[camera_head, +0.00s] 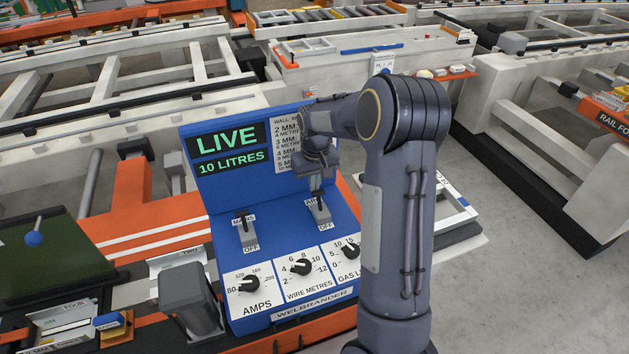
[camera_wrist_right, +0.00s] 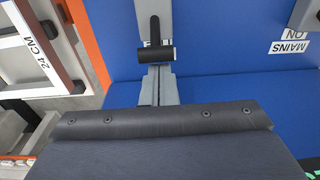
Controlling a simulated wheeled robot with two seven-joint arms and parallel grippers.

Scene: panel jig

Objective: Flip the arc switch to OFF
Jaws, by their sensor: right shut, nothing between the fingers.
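The blue welder panel (camera_head: 282,212) stands in the middle of the head view, its display (camera_head: 229,147) reading LIVE and 10 LITRES. The arc switch (camera_head: 321,212) is on its upper right, with OFF printed below; my gripper partly hides its label and lever. My right gripper (camera_head: 316,188) is shut and empty, pointing down right at the top of that switch. In the right wrist view, the shut fingertips (camera_wrist_right: 160,75) are close to the switch's black lever (camera_wrist_right: 155,32). Whether they touch, I cannot tell. My left gripper is not in view.
The mains switch (camera_head: 247,232) is left of the arc switch, its black lever towards the top. Three dials, including the wire metres dial (camera_head: 301,267), sit below on the panel. A grey block (camera_head: 190,303) stands at the panel's lower left. Open floor lies at the right.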

